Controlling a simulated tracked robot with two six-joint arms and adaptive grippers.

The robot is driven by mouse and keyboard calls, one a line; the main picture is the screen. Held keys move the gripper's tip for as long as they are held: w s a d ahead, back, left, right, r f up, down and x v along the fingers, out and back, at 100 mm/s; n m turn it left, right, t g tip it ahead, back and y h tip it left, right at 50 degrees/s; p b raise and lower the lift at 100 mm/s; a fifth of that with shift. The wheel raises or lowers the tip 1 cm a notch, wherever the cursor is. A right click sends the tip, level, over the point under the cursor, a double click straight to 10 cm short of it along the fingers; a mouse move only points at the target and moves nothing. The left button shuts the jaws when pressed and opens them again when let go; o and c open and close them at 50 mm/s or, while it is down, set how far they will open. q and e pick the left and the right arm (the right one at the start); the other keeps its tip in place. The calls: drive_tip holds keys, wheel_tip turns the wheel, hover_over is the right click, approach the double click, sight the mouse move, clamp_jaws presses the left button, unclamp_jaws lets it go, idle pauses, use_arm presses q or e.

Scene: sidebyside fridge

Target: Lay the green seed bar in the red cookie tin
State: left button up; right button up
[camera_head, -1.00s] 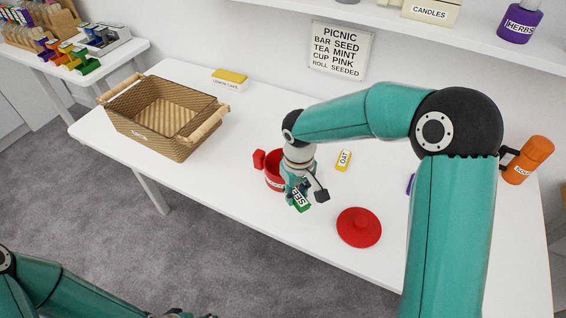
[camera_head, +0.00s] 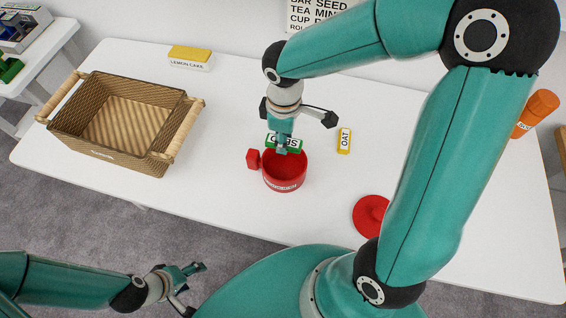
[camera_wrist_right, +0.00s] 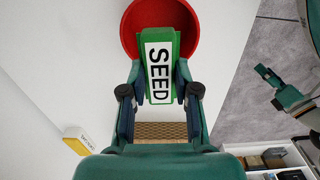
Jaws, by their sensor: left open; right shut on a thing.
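The green seed bar (camera_head: 297,146) is held between the fingers of my right gripper (camera_head: 284,143), at the far rim of the open red cookie tin (camera_head: 285,184) in the head view. In the right wrist view the bar (camera_wrist_right: 158,72) shows its SEED label, with the shut fingers on both its sides. The bar's far end overlaps the tin's mouth (camera_wrist_right: 205,25) there; I cannot tell if it touches the rim. My left gripper (camera_head: 188,286) is open and empty at the lower left, off the table's front edge.
A red round lid (camera_head: 369,215) lies right of the tin, partly behind my right arm. A yellow oat bar (camera_head: 344,141) lies near the tin. A wicker basket (camera_head: 118,120) stands left, with a lemon cake box (camera_head: 190,58) behind. An orange flask (camera_head: 536,112) is far right.

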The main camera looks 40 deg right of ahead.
hover_over(284, 173)
wheel_tip(284, 173, down, 10)
drive_tip(key=shift+b, duration=0.3)
drive_tip(key=shift+w+f+b, duration=0.1)
drive_tip(key=shift+f+b, duration=0.25)
drive_tip(key=shift+f, duration=1.8)
drive_tip(key=shift+f, duration=0.15)
drive_tip(key=o, duration=1)
drive_tip(key=shift+o, duration=0.2)
